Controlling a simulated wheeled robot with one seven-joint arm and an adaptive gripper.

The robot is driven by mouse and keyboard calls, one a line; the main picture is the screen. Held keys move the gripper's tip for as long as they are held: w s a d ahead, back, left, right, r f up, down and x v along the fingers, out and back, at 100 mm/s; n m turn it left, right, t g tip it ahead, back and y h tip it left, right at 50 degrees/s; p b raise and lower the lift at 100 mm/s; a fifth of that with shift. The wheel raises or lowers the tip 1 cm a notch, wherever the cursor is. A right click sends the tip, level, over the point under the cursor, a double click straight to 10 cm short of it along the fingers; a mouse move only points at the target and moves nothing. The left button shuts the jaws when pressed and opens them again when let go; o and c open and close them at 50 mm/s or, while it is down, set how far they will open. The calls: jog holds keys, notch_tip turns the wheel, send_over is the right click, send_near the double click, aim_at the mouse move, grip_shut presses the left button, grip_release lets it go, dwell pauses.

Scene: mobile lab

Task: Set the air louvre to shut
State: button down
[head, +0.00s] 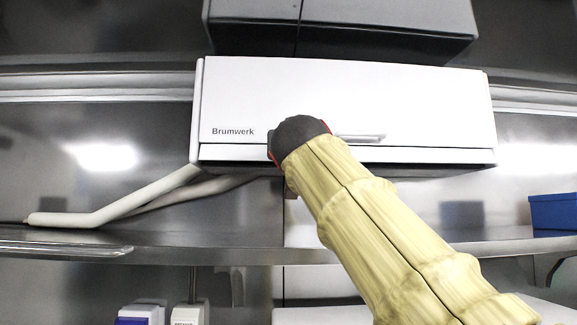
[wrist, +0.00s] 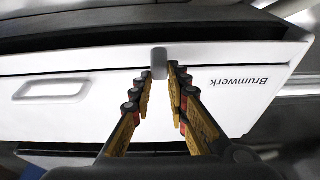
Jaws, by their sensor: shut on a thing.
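The air louvre (head: 420,154) is a white strip along the lower front of the white Brumwerk unit (head: 350,95). A dark gap (head: 440,171) shows beneath it. In the wrist view, which is upside down, the louvre (wrist: 100,60) carries a small grey tab (wrist: 159,62), and the dark gap (wrist: 100,38) lies above it. My gripper (wrist: 159,82) is shut on the tab, one finger on each side. In the head view my gripper (head: 299,137) is seen from behind at the unit's lower front; its fingers and the tab are hidden.
A raised handle (head: 362,137) sits right of my gripper on the front cover. White and grey pipes (head: 110,207) run down left from the unit. A metal shelf (head: 190,248) lies below, with a blue box (head: 555,211) at right. A grey cabinet (head: 345,22) hangs above.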

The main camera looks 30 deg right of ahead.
jog(key=f+t+b, duration=0.1)
jog(key=b, duration=0.5)
jog(key=f+t+h+b, duration=0.1)
jog(key=t+b, duration=0.1)
jog(key=b, duration=0.3)
jog(key=shift+w+d+f+b, duration=0.15)
jog(key=shift+w+f+b, duration=0.2)
jog(key=shift+b, duration=0.05)
jog(key=shift+w+t+h+b, duration=0.1)
jog(key=shift+t+h+b, duration=0.25)
jog(key=shift+b, duration=0.7)
jog(key=shift+r, duration=0.1)
jog(key=c, duration=1.8)
grip_release()
jog(key=shift+o, duration=0.4)
jog(key=v, duration=1.2)
